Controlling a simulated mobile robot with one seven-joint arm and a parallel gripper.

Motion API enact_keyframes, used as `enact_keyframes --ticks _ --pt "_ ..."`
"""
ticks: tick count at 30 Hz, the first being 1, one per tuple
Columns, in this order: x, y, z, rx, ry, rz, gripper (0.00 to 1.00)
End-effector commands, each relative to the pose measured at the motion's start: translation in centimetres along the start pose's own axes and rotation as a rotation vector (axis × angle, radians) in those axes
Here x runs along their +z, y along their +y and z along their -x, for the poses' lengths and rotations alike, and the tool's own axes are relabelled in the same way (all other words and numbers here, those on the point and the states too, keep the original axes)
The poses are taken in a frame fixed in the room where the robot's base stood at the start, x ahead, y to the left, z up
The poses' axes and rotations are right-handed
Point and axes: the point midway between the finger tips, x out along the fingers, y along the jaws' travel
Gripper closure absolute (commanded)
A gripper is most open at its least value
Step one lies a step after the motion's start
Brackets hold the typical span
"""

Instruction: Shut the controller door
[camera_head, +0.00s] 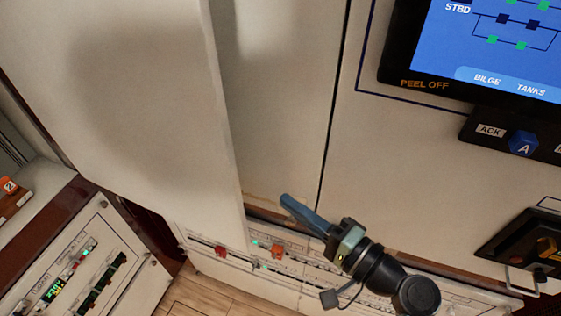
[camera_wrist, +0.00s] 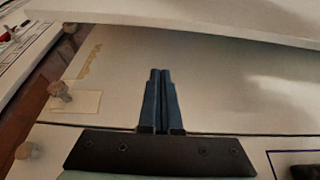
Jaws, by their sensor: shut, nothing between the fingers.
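A large plain cream panel, which looks like the controller door (camera_head: 130,95), stands swung out on the left of the head view. Its free edge runs from top to bottom just left of my gripper. My gripper (camera_head: 287,200) is shut and empty, its blue fingers pointing up and left towards that edge. A gap seems to show between fingertips and door; contact cannot be told. In the wrist view my gripper (camera_wrist: 160,73) is shut over a cream surface, and a pale edge, probably the door (camera_wrist: 190,30), crosses the top. The door's hinges are not clear.
A blue display (camera_head: 490,45) with a black frame and a button strip (camera_head: 515,138) sit at the right. A black handle fitting (camera_head: 525,245) is below them. A switch panel (camera_head: 85,270) stands lower left. Small knobs (camera_wrist: 60,90) show left in the wrist view.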

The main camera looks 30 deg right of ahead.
Motion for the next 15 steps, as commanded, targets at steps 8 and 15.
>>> enact_keyframes --ticks 8,15 --pt "0.1 -0.5 -6.3 -0.001 -0.006 0.000 1.00" --pt "2.2 -0.3 -7.0 0.004 -0.001 -0.001 1.00"
